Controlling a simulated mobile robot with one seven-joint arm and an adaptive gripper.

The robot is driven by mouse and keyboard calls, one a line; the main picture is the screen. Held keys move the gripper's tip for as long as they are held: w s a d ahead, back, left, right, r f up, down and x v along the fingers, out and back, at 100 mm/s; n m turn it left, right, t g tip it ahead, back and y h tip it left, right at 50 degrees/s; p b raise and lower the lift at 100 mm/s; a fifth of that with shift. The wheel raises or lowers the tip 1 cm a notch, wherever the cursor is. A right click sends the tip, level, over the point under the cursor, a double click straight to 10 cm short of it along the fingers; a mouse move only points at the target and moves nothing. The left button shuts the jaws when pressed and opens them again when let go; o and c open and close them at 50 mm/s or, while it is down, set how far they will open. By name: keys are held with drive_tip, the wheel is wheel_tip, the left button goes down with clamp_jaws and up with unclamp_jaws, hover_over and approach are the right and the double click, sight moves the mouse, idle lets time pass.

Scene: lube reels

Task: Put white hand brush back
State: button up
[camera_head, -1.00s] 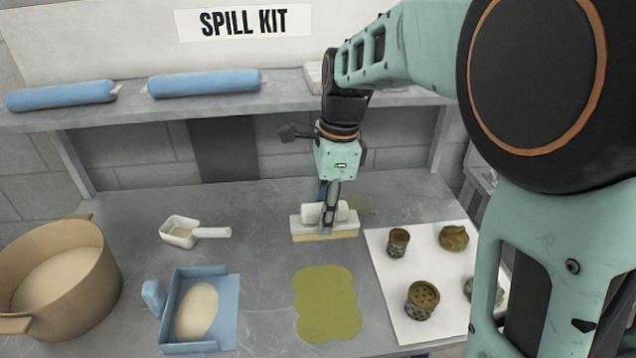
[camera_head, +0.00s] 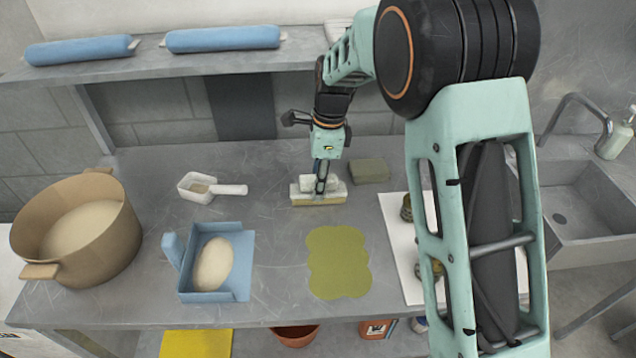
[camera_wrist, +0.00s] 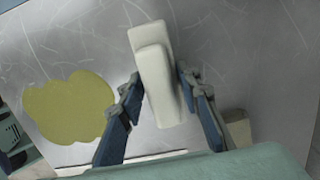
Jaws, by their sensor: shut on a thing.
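The white hand brush (camera_head: 305,190) is at the back middle of the grey metal table, with a pale block handle and a tan lower edge. In the wrist view the brush (camera_wrist: 157,75) lies between the two blue fingers. My gripper (camera_head: 321,186) is over the brush and shut on its handle; it also shows in the wrist view (camera_wrist: 160,95). The brush looks level, at or just above the table; the exact gap cannot be told.
An olive spill (camera_head: 338,262) lies in front of the brush. A blue dustpan (camera_head: 240,282), white scoop (camera_head: 228,190) and tan pot (camera_head: 110,245) stand left. A grey-green block (camera_head: 369,171) is right of the brush. A white board (camera_head: 395,218) with greasy parts lies partly behind my arm.

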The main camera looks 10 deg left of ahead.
drive_tip(key=shift+f, duration=0.2)
drive_tip(key=o, duration=1)
drive_tip(key=shift+r, duration=0.1)
drive_tip(key=r, duration=0.5)
drive_tip(key=d+r, duration=0.1)
drive_tip(key=r, duration=0.1)
drive_tip(key=shift+r, duration=0.3)
